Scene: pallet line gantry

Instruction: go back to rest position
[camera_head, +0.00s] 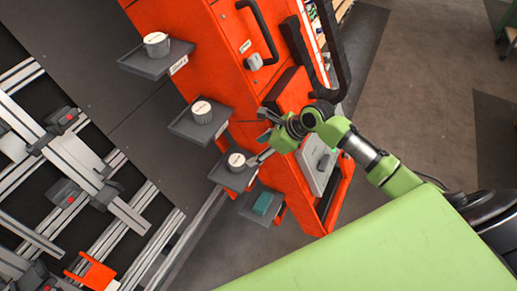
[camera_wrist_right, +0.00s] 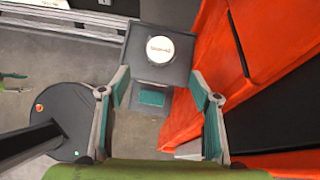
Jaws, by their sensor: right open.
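My right gripper (camera_head: 262,138) is open and empty in the head view. It is in front of the orange cabinet, close to the lower small trays. In the right wrist view its two fingers (camera_wrist_right: 160,78) are spread wide, with a grey tray (camera_wrist_right: 190,70) showing beyond and between them. A white-topped round container (camera_wrist_right: 160,48) stands on that tray. A teal block (camera_wrist_right: 151,98) shows below it. I cannot tell whether a finger touches the tray. My left gripper is not seen in the head view.
The orange cabinet (camera_head: 195,20) has several side trays (camera_head: 150,66) holding round containers, and a teal block (camera_head: 262,204) on the lowest. Aluminium rails (camera_head: 90,170) stand at the left. The floor (camera_head: 420,90) on the right is mostly open.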

